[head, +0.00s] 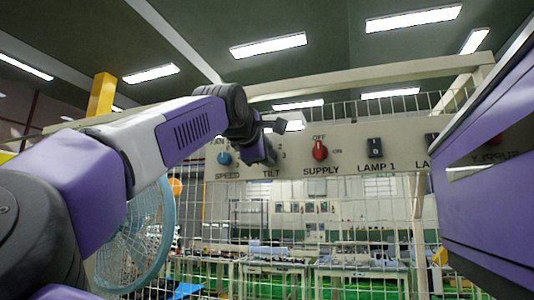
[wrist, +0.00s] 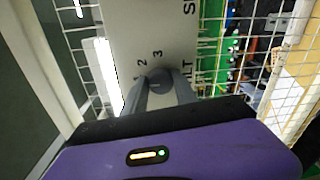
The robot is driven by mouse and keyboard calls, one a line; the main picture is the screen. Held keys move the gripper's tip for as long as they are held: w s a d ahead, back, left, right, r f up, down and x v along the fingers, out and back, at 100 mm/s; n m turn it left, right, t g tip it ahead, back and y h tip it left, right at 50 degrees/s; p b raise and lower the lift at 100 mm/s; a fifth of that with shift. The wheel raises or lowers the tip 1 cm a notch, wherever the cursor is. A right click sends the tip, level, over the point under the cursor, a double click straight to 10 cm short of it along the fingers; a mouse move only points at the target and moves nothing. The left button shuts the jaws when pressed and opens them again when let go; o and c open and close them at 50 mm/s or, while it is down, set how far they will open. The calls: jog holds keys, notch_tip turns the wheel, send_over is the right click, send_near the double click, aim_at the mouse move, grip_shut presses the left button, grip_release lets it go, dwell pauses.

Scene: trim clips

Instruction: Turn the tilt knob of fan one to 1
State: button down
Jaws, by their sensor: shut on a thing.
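My gripper (wrist: 162,92) is shut on the tilt knob, one finger on each side. I cannot make out which mark the knob points to. In the head view my gripper (head: 268,152) is at the panel above the TILT label and hides the knob. A blue fan (head: 135,245) stands behind the mesh at lower left.
On the same panel (head: 345,133) are a blue speed knob (head: 224,158) to the left, a red supply knob (head: 320,150) to the right and a black lamp 1 switch (head: 375,148) farther right. Wire mesh (head: 340,215) spans below the panel. Workbenches stand beyond it.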

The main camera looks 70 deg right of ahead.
dwell(0.4)
jog(key=c, duration=1)
grip_release()
jog(key=shift+o, duration=0.2)
jog(key=a+b, duration=0.2)
jog(key=a, duration=0.5)
jog(key=shift+s+a+r, duration=0.3)
jog(key=shift+a, duration=0.1)
